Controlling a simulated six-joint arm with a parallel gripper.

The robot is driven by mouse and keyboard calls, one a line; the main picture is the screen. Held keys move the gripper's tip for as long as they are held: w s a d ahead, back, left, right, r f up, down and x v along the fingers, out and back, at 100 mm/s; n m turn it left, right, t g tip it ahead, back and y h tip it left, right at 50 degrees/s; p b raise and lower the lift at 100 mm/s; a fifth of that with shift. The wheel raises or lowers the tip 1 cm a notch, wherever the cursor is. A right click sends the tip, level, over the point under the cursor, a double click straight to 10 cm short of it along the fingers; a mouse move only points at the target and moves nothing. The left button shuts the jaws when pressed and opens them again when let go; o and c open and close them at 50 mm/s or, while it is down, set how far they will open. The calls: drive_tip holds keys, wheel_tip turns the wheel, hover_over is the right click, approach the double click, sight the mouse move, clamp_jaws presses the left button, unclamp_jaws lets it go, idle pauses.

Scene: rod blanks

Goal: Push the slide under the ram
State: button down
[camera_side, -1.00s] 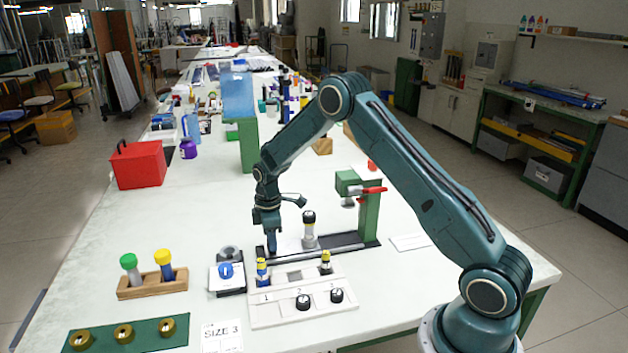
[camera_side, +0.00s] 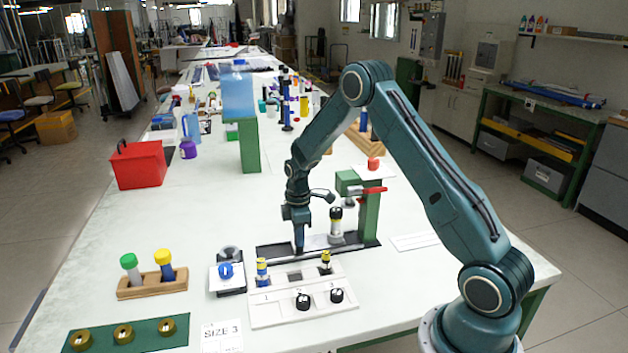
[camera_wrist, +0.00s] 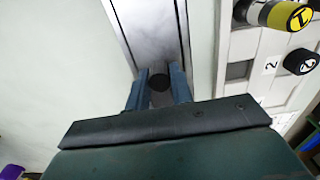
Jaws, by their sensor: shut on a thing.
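The slide (camera_side: 316,240) is a pale metal plate in a dark track. A grey holder (camera_side: 336,237) stands upright on it with a black-topped, pale-banded piece. The ram is on a green press (camera_side: 369,215) with a red handle (camera_side: 370,190); its head (camera_side: 349,202) is just right of the holder's top. I cannot tell whether they line up in depth. My gripper (camera_side: 299,249) points down at the slide's left end. In the wrist view, its fingers (camera_wrist: 158,88) are shut on a dark round knob (camera_wrist: 160,82) at the end of the plate (camera_wrist: 145,30).
A white panel (camera_side: 270,312) with numbered places, black knobs and two yellow-banded rods lies in front of the track. A wooden rack (camera_side: 150,290), green mat (camera_side: 95,345) and SIZE 3 card (camera_side: 221,337) are to the left. Table behind the track's left part is clear.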

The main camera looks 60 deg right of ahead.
drive_tip(key=c, duration=1.2)
unclamp_jaws()
drive_tip(key=shift+c, duration=0.2)
wheel_tip(320, 180, up, 14)
drive_tip(key=shift+f, duration=0.1)
